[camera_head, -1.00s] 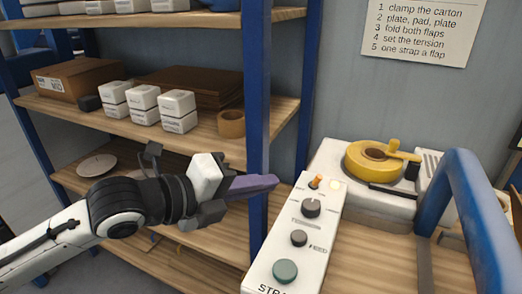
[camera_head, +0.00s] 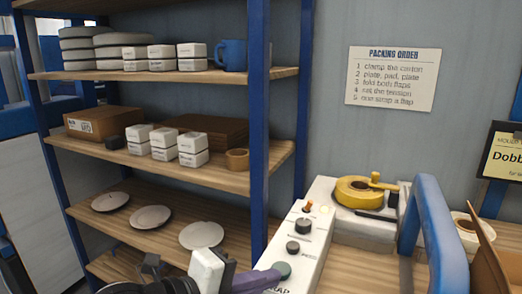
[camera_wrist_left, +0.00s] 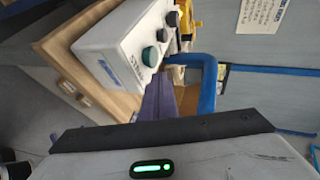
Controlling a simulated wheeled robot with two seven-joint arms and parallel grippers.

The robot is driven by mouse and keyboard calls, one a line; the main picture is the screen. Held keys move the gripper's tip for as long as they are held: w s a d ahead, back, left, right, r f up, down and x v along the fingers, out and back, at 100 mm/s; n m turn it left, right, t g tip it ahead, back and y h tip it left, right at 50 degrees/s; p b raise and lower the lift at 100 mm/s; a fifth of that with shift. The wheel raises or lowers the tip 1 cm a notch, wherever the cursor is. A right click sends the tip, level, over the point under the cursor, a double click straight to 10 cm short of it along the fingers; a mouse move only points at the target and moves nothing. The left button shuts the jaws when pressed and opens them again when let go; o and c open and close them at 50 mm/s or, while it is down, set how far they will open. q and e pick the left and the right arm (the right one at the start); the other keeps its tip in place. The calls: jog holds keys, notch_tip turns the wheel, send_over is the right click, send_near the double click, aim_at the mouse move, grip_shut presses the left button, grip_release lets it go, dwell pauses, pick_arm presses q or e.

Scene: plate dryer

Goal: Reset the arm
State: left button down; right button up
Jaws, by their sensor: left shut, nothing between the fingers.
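My left gripper (camera_head: 262,280) is at the bottom of the head view, with its purple fingers shut and empty. Its fingertips overlap the lower end of the white control box (camera_head: 297,240) in that view; I cannot tell whether they touch it. In the left wrist view the shut purple fingers (camera_wrist_left: 160,98) point towards the same box (camera_wrist_left: 110,45), near its green button (camera_wrist_left: 150,56). My left arm is mostly cut off by the bottom edge of the head view. My right gripper is not in view.
A shelf rack (camera_head: 200,172) on the left holds plates (camera_head: 201,236), white boxes (camera_head: 193,142), cartons and a blue mug (camera_head: 232,55). A blue frame (camera_head: 436,235) and an open carton (camera_head: 490,262) stand at right.

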pick_arm(q)
jog(key=s+a+f+n+y, duration=0.3)
jog(key=s+a+f+n, duration=0.15)
jog(key=f+n, duration=0.3)
jog(key=s+a+f+n+y, duration=0.2)
jog(key=s+a+f+n, duration=0.2)
jog(key=a+f+n, duration=0.3)
jog(key=s+a+f+n+g+y, duration=0.3)
jog(key=s+a+f+n, duration=0.25)
jog(key=s, duration=0.25)
jog(key=s+a+f+n+g+y, duration=0.2)
jog(key=s+a+f+n, duration=0.35)
jog(key=s, duration=0.25)
jog(key=w+d+f+t+h, duration=0.1)
jog(key=w+d+f+t, duration=0.1)
jog(key=f, duration=0.3)
jog(key=w+d+f+t+h, duration=0.1)
jog(key=w+d+f+t, duration=0.1)
jog(key=f, duration=0.4)
jog(key=shift+w+d+t, duration=0.4)
jog(key=shift+w+d, duration=0.1)
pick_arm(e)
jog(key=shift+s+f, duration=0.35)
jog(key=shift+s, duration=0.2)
